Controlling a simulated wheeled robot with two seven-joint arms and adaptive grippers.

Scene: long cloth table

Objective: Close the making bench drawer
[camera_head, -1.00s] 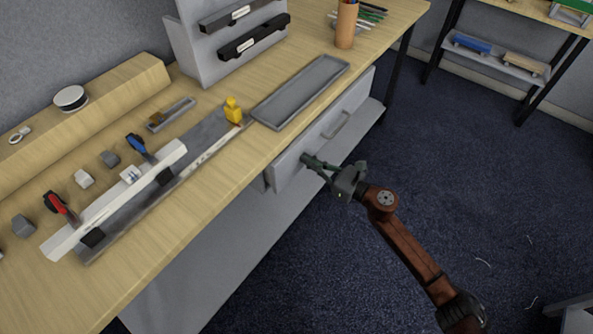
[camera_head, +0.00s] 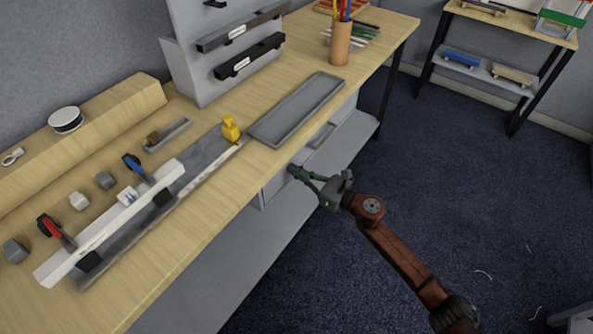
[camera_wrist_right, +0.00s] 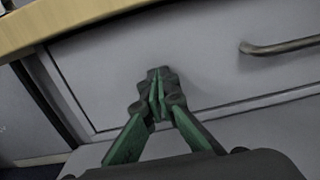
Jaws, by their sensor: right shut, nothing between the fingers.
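The grey drawer front (camera_head: 277,184) is under the bench's wooden top, and its bar handle (camera_head: 321,136) is right of my gripper. In the right wrist view, the drawer front (camera_wrist_right: 210,65) fills most of the picture, with the dark handle (camera_wrist_right: 283,47) at the upper right. The drawer appears at or nearly flush with the bench; I cannot tell if a small gap is left. My right gripper (camera_head: 296,171) is shut and empty. Its fingertips (camera_wrist_right: 160,80) are at the drawer front, seemingly touching it, left of the handle. My left gripper is not in view.
The making bench top (camera_head: 215,222) carries a grey tray (camera_head: 263,133), a yellow piece (camera_head: 230,129), small tools and a pencil cup (camera_head: 340,44). A lower grey shelf (camera_head: 344,145) sticks out below the drawer.

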